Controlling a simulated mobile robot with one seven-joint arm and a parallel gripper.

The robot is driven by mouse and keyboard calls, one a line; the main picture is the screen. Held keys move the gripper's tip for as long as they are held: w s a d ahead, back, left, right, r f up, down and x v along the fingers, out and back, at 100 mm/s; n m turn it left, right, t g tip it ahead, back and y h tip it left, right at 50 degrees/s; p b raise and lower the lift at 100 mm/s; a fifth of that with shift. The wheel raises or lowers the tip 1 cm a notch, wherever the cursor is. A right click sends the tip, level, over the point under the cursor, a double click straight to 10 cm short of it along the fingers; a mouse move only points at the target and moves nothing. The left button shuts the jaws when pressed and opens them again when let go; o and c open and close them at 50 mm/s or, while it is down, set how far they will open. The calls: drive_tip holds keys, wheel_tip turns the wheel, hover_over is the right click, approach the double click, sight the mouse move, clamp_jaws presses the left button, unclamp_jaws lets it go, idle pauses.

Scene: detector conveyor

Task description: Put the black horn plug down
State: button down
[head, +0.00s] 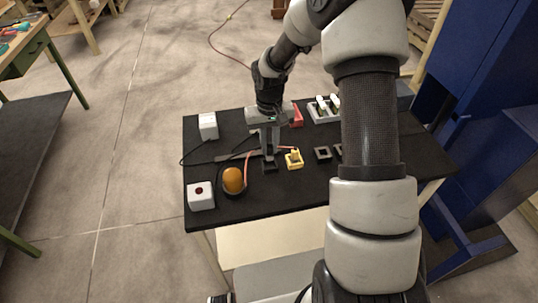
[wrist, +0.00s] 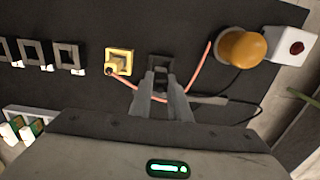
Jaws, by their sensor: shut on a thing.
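My gripper (head: 268,157) reaches down over the black table, between the yellow socket and the orange dome. In the wrist view the fingertips (wrist: 161,76) are closed together on the black horn plug (wrist: 160,63), which is dark and mostly hidden. In the head view a small black block (head: 269,168) shows directly under the fingers. I cannot tell whether the plug touches a black socket there or is just above it. A yellow plug sits on the yellow socket (head: 294,160), also in the wrist view (wrist: 118,62).
An orange dome (head: 233,180) and a white box with a red button (head: 201,195) stand at the front left. A white box (head: 208,126) is behind them. Black square frames (head: 322,153) lie to the right. A white rack (head: 323,109) stands behind. Pink and black cables run near the gripper.

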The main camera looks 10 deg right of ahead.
sight(269, 154)
drive_tip(key=shift+f, duration=1.85)
drive_tip(key=shift+f, duration=0.1)
drive_tip(key=shift+f+b, duration=0.15)
drive_tip(key=shift+b, duration=0.15)
drive_tip(key=c, duration=1.7)
unclamp_jaws()
drive_tip(key=shift+o, duration=0.2)
